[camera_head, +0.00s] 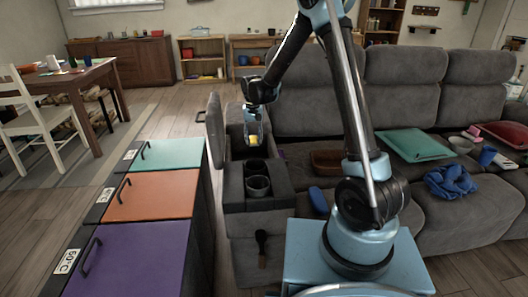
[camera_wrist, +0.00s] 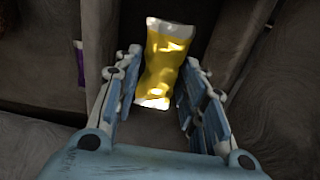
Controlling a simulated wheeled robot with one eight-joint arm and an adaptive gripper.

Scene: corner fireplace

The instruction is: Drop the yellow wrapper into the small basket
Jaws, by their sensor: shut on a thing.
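The yellow wrapper (camera_head: 253,139) is a small packet with pale ends. In the wrist view the wrapper (camera_wrist: 162,68) sits between the fingers of my gripper (camera_wrist: 160,88), which is shut on it. In the head view my gripper (camera_head: 252,127) points down over the open compartment of the sofa console, with the wrapper at its tips. A small brown basket (camera_head: 326,163) rests on the sofa seat, to the right of my gripper and apart from it. My arm covers part of the basket's right side, and its inside is hard to make out.
The console's raised lid (camera_head: 214,130) stands left of my gripper, with cup holders (camera_head: 258,185) in front. The sofa seat holds a blue item (camera_head: 318,200), a green cushion (camera_head: 414,145) and a blue cloth (camera_head: 450,181). Colored bins (camera_head: 150,195) stand at left.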

